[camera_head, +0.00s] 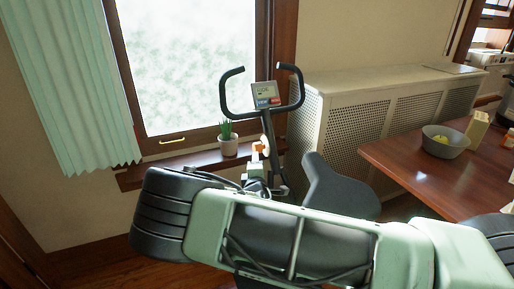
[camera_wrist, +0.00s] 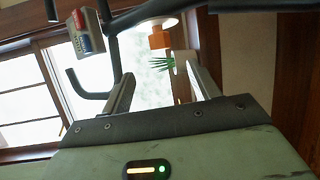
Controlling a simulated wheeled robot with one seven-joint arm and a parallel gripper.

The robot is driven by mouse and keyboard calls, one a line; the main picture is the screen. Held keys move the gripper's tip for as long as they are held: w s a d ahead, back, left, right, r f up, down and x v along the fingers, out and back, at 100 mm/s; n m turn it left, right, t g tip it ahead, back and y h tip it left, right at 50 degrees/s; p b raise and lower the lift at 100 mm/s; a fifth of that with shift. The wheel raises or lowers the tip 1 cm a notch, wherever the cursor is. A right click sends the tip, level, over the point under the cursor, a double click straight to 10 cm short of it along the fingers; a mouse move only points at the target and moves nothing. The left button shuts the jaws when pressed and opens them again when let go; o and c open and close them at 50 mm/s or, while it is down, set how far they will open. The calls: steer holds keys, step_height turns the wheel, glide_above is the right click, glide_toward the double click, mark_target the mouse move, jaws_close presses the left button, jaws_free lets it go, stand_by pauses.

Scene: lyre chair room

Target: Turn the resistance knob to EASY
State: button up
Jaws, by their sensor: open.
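The exercise bike's console (camera_head: 264,94) has a pale screen above a blue and a red label; their lettering is too small to read surely. It also shows tilted at the upper left of the wrist view (camera_wrist: 86,32). An orange part (camera_head: 258,147), which looks like the resistance knob, sits on the bike's post below the console. In the wrist view this orange knob (camera_wrist: 160,40) is against a white disc. My gripper (camera_wrist: 154,68) is open and empty, with the knob beyond its fingertips and apart from them. The knob's pointer setting cannot be made out.
Black handlebars (camera_head: 228,92) flank the console and pass close to my gripper in the wrist view. A potted plant (camera_head: 228,145) stands on the windowsill behind. The bike's seat (camera_head: 335,187) and a wooden table (camera_head: 425,175) with a grey bowl (camera_head: 446,145) are at right.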

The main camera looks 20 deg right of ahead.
mark_target(257, 146)
steer(key=x, duration=1.6)
steer(key=shift+w, duration=0.1)
steer(key=shift+r, duration=0.1)
steer(key=c, duration=1)
